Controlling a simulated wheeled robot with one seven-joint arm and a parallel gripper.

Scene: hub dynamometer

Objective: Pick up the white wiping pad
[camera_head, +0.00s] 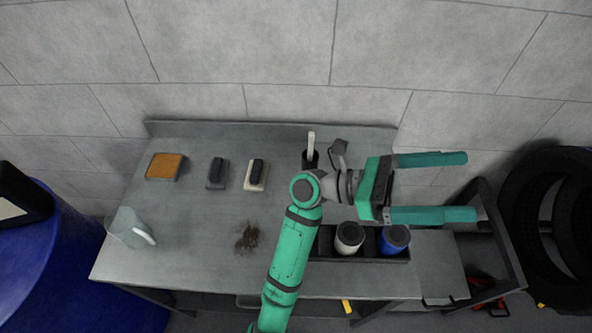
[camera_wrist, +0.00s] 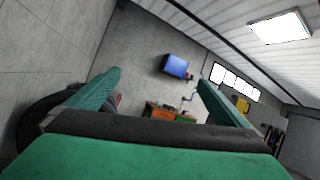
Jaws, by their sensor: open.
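The white wiping pad (camera_head: 251,186) lies on the grey workbench (camera_head: 200,262). It has a pale base and a dark grip on top. A similar dark grey pad (camera_head: 217,173) lies just left of it. My gripper (camera_head: 468,186) is open and empty, held out to the right of the pad, well apart from it, with its fingers pointing right. In the wrist view my gripper (camera_wrist: 160,88) shows both green fingers spread, with nothing between them. The pad is not in the wrist view.
An orange-topped block (camera_head: 164,167) lies at the bench's left rear. A dark stain (camera_head: 247,238) marks the bench. A tray holds a white-sided container (camera_head: 349,238) and a blue one (camera_head: 393,240). A wall stands behind.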

